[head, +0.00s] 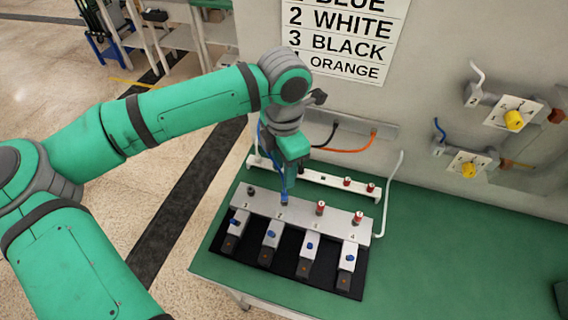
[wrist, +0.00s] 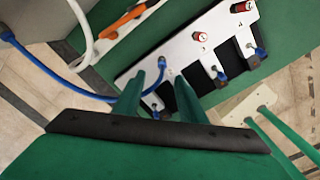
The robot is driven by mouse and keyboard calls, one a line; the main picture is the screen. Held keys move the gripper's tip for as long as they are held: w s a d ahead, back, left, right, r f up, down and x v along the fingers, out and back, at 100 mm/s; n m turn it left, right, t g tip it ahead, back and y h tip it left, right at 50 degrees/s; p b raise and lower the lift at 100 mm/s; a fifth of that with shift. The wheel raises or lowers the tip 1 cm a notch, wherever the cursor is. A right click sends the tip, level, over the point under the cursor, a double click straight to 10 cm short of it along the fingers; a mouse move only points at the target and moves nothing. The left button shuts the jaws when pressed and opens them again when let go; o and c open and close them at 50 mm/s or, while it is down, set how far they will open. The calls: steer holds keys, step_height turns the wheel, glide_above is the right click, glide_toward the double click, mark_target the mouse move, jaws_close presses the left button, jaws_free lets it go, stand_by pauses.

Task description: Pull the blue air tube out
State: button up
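The blue air tube (wrist: 55,82) comes in from the left of the wrist view and runs behind my gripper's left finger. It leads toward a port on the pale manifold plate (wrist: 205,52). In the head view the tube (head: 261,138) hangs beside my wrist. My gripper (wrist: 170,72) points down at the plate, its two green fingers apart on either side of the blue tube end and fitting. In the head view my gripper (head: 284,190) is over the second port from the left. Whether the fingertips touch the tube is hidden.
Red-topped fittings (head: 320,208) stand on the plate to the right. A white tube (head: 391,193) curves up at its right end. Black and orange (head: 357,142) lines come from the wall panel behind. The green table (head: 440,250) is clear at the right.

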mark_target(284, 193)
steer(key=f, duration=0.8)
steer(key=shift+s+d, duration=0.15)
steer(key=shift+s, duration=0.1)
steer(key=shift+f, duration=0.8)
steer(key=shift+w, duration=0.1)
jaws_close()
